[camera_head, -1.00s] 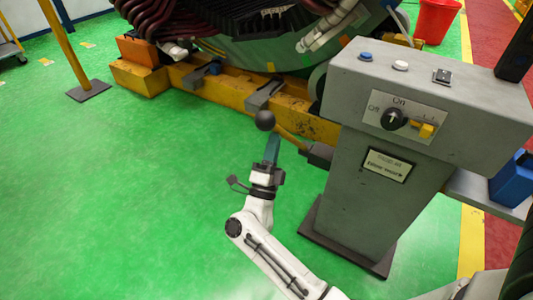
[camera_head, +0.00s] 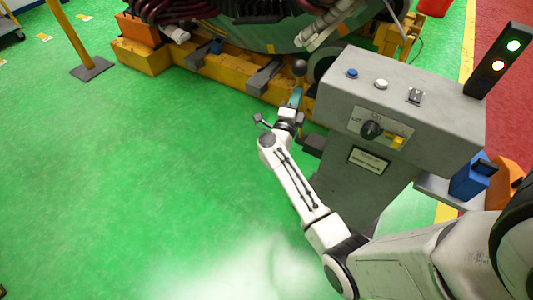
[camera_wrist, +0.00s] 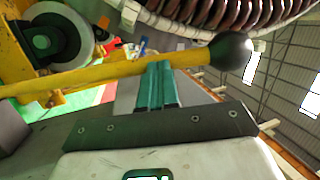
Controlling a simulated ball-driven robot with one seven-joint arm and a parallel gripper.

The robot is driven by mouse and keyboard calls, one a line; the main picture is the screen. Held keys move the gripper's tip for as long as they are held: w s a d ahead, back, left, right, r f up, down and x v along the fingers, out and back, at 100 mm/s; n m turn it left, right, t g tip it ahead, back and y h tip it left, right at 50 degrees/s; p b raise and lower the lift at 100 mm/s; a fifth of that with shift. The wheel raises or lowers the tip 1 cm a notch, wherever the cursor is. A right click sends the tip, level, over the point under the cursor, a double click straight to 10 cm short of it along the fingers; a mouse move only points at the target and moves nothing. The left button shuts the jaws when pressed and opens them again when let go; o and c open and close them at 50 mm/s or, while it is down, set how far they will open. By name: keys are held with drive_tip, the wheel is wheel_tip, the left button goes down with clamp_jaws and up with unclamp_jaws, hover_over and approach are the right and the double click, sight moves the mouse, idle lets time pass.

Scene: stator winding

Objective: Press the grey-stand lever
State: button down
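The grey stand (camera_head: 345,108) is at the right in the head view, with a sloping control top. Its lever, a yellow rod with a black ball knob (camera_head: 300,67), is at the stand's left side; my gripper hides much of the rod. In the wrist view the yellow rod (camera_wrist: 95,76) runs across the picture to the black ball (camera_wrist: 231,56). My gripper (camera_head: 295,92) is just below the knob. Its teal fingers (camera_wrist: 158,66) are together with nothing seen between them. Their tips overlap the rod's edge near the ball; I cannot tell whether they touch.
The stand's top has a blue button (camera_head: 352,73), a white button (camera_head: 381,84) and a switch (camera_head: 415,96). A signal light (camera_head: 499,59) stands behind it. The yellow machine base (camera_head: 230,89) lies behind my gripper. Green floor (camera_head: 130,180) is clear at left.

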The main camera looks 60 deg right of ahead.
drive_tip(key=shift+d+r+y+p, duration=0.3)
drive_tip(key=shift+d+p, duration=0.3)
drive_tip(key=shift+d, duration=0.3)
